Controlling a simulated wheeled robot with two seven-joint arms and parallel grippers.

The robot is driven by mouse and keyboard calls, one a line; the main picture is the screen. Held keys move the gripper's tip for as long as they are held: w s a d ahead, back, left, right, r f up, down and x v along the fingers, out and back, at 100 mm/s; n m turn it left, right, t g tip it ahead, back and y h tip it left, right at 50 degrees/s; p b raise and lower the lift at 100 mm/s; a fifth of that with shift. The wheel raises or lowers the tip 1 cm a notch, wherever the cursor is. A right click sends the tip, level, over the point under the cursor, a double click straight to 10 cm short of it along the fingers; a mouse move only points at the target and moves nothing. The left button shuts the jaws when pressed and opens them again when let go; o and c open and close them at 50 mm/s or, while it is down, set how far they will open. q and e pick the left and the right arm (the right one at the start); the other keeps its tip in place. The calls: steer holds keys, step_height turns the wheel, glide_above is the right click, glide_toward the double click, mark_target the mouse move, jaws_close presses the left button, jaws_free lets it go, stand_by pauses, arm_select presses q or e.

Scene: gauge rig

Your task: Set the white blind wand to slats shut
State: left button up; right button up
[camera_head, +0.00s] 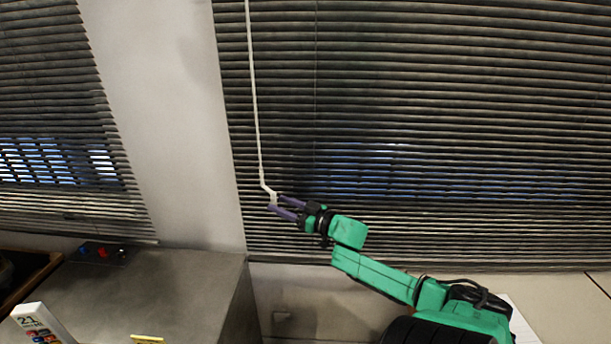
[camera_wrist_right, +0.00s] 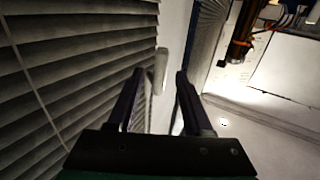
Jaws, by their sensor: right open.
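The white blind wand (camera_head: 255,100) hangs from the top of the picture in front of the large dark blind (camera_head: 420,110). Its lower end bends to a short white handle at the fingertips of my right gripper (camera_head: 280,203). In the right wrist view the wand's handle (camera_wrist_right: 160,70) shows between and just beyond the two fingers of the gripper (camera_wrist_right: 160,75), which are apart. The handle looks nearer the left finger; I cannot tell whether they touch. The blind's slats look mostly closed, with blue showing through in the lower middle. My left gripper is not in view.
A second blind (camera_head: 50,120) hangs at the left, past a pale wall strip (camera_head: 165,110). A grey cabinet top (camera_head: 180,290) at lower left holds a small box with coloured buttons (camera_head: 102,253), a white calendar-like block (camera_head: 42,325) and a yellow item (camera_head: 147,339).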

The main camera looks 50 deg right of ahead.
steer(key=s, duration=0.8)
steer(key=shift+s+d, duration=0.2)
steer(key=shift+d, duration=0.25)
